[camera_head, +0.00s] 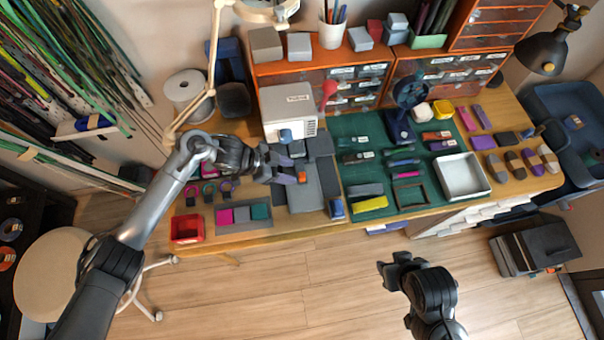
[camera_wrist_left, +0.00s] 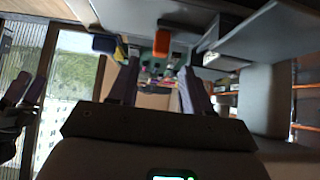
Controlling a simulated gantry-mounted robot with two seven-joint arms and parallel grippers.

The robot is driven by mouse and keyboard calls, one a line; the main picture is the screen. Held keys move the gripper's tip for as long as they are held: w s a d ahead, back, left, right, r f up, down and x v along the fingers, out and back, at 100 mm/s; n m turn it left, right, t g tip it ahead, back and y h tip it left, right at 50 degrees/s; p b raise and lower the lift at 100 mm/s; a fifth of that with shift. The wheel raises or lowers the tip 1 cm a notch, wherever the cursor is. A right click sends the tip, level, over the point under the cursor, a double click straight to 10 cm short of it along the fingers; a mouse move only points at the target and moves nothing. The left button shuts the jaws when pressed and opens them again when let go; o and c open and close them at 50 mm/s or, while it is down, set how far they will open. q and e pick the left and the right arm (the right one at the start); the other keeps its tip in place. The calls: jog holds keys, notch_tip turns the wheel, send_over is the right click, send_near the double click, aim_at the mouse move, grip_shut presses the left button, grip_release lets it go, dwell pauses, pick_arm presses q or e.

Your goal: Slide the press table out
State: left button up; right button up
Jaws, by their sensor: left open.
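The press (camera_head: 288,108) is a white box-shaped machine at the back of the wooden bench. In front of it lies a dark grey flat table (camera_head: 306,197), with a small orange part (camera_head: 302,177) near its middle; an orange piece, likely the same one, shows in the left wrist view (camera_wrist_left: 162,42). My left gripper (camera_head: 292,166) is over the left part of this table, its fingers apart and nothing between them. In the left wrist view its fingertips (camera_wrist_left: 158,78) are below the orange piece. Contact cannot be told. My right gripper (camera_head: 387,274) hangs over the floor, away from the bench; its jaw opening is unclear.
A blue piece (camera_head: 337,208) stands by the table's right front corner. A green mat (camera_head: 371,137) with tools lies to the right. The floor (camera_head: 300,280) before the bench is clear.

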aim_at(302, 174)
pick_arm(q)
jog(key=b+x, duration=0.1)
jog(key=x, duration=0.5)
jog(key=shift+d+f, duration=0.15)
jog(key=shift+d, duration=0.05)
pick_arm(e)
jog(key=shift+d+f, duration=0.15)
jog(key=shift+f, duration=0.6)
